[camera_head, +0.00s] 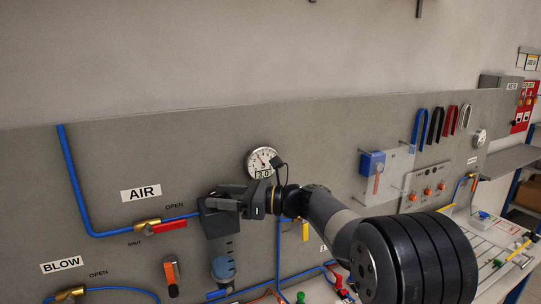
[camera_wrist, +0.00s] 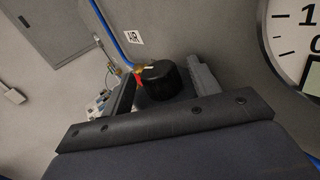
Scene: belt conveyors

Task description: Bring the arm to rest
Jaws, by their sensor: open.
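My arm reaches in from the lower right in the head view, and my gripper (camera_head: 226,199) is in front of the grey panel (camera_head: 330,125), beside a dark block with a bluish bowl (camera_head: 223,266) below it. In the wrist view my gripper (camera_wrist: 164,84) is open, its two fingers apart. A round black knob (camera_wrist: 162,76) shows between the fingers; I cannot tell whether they touch it. The gripper and wrist partly hide the block in the head view.
A round gauge (camera_head: 263,162) is on the panel just above my wrist. A red-handled valve (camera_head: 160,227) on a blue pipe is to the left, under the AIR label (camera_head: 141,193). Hanging coloured loops (camera_head: 437,125) and a blue box (camera_head: 372,163) are to the right.

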